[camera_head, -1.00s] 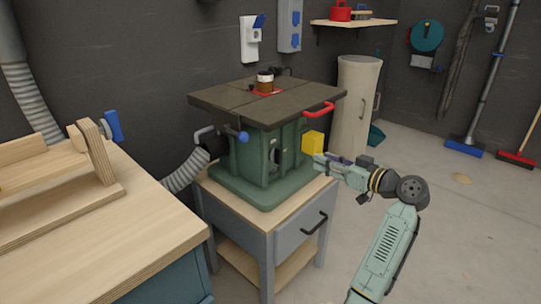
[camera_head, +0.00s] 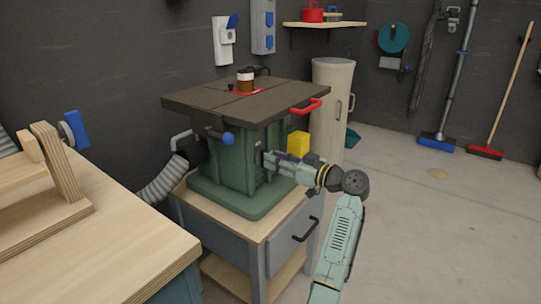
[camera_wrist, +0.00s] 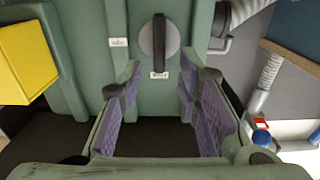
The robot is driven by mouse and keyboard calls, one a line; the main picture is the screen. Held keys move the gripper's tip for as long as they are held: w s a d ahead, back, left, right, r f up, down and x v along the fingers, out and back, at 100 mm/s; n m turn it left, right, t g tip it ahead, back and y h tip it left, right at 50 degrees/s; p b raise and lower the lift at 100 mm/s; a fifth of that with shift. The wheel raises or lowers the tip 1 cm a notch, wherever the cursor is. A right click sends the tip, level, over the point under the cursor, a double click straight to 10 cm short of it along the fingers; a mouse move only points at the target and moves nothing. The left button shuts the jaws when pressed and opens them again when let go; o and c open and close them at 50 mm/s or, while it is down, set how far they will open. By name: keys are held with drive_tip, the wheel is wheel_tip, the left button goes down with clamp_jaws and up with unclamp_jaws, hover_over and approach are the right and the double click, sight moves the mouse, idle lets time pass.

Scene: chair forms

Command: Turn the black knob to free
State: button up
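The black knob (camera_wrist: 159,37) is a long dark bar on a round grey disc, on the green machine's side panel. In the wrist view its bar stands upright. A small pale label (camera_wrist: 118,42) lies to its left and another (camera_wrist: 159,75) just below it; their print is too small to read. My gripper (camera_wrist: 160,82) is open and empty, its purple-padded fingers apart, with the knob ahead between them and not visibly touched. In the head view my gripper (camera_head: 268,158) is close to the side of the green machine (camera_head: 232,165), where I cannot make out the knob clearly.
A yellow box (camera_head: 298,143) sticks out of the machine beside my gripper. A red handle (camera_head: 305,106) and a blue-ended lever (camera_head: 227,138) are under the dark tabletop. The drawer stand's black handle (camera_head: 306,230) is below my arm.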

drive_tip(key=shift+x, duration=1.2)
drive_tip(key=shift+c, duration=0.5)
clamp_jaws()
